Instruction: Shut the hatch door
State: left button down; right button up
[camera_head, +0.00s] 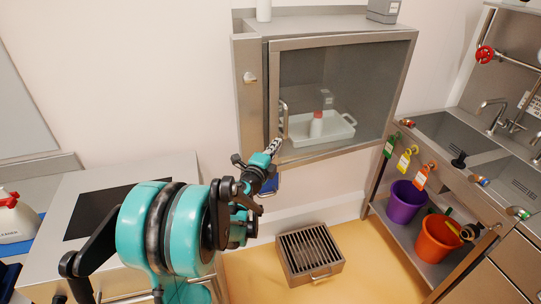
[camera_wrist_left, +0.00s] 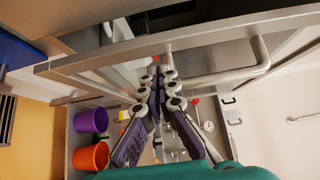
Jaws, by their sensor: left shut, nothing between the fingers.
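The hatch door (camera_head: 342,39) is a steel-framed glass panel on the front of a wall-mounted steel cabinet (camera_head: 248,100). Its upright bar handle (camera_head: 284,118) is at the lower left of the door and also shows in the left wrist view (camera_wrist_left: 262,55). The door lies close to the cabinet front; I cannot tell whether a small gap remains. My left gripper (camera_head: 275,147) is shut and empty at the door's lower left corner, just below the handle. In the left wrist view its fingertips (camera_wrist_left: 157,70) meet close to the door frame (camera_wrist_left: 225,35); contact is unclear. My right gripper is out of view.
Behind the glass sit a white tray (camera_head: 338,137) and a red-capped bottle (camera_head: 316,125). A grated steel box (camera_head: 310,255) is on the floor below. A sink unit (camera_head: 450,145) with purple (camera_head: 407,200) and orange (camera_head: 437,240) buckets stands at right.

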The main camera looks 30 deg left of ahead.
pick_arm(q)
jog(key=shift+w+a, duration=0.25)
jog(key=shift+w, duration=1)
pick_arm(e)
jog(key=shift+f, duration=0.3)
